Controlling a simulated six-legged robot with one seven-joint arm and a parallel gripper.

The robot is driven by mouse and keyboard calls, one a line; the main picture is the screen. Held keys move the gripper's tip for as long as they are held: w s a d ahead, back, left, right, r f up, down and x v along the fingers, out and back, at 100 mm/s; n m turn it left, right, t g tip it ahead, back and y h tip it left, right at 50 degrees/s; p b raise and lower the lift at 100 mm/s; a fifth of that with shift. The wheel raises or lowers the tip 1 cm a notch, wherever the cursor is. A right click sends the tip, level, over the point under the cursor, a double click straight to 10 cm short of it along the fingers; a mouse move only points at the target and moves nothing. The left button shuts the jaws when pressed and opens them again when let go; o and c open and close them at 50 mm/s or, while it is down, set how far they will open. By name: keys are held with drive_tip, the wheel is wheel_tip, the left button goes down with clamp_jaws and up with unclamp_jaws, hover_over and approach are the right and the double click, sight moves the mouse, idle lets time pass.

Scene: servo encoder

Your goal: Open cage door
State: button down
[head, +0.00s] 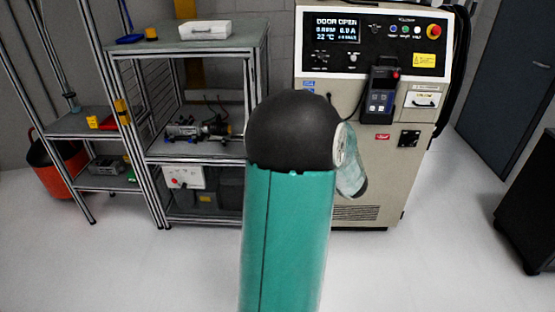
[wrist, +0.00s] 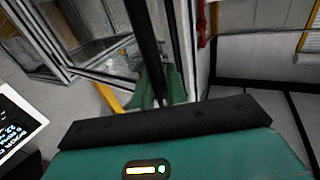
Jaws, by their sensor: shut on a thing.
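In the wrist view, a black upright bar (wrist: 144,40), which looks like the cage door's handle, runs down between the green fingers of my gripper (wrist: 158,88). My gripper is shut on this bar. Pale metal frame posts (wrist: 190,45) stand just behind and right of it. Another framed section with see-through panes (wrist: 95,25) slants away at the upper left. Which frame is the door and how far it stands open is hard to tell. The head view shows neither the door nor my gripper; my teal arm fills its middle.
In the head view, a beige control cabinet (head: 390,190) stands behind my arm, its screen (head: 337,30) reading "DOOR OPEN". A pendant (head: 381,92) hangs on its front. Metal shelving (head: 205,50) and a red bin (head: 58,180) are left. A dark cabinet (head: 530,200) is right. White floor lies between.

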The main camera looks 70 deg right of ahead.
idle(0.3)
drive_tip(key=c, duration=1.5)
unclamp_jaws()
drive_tip(key=s, duration=1.3)
drive_tip(key=shift+s+a, duration=0.35)
drive_tip(key=shift+s, duration=0.05)
drive_tip(key=shift+s, duration=0.15)
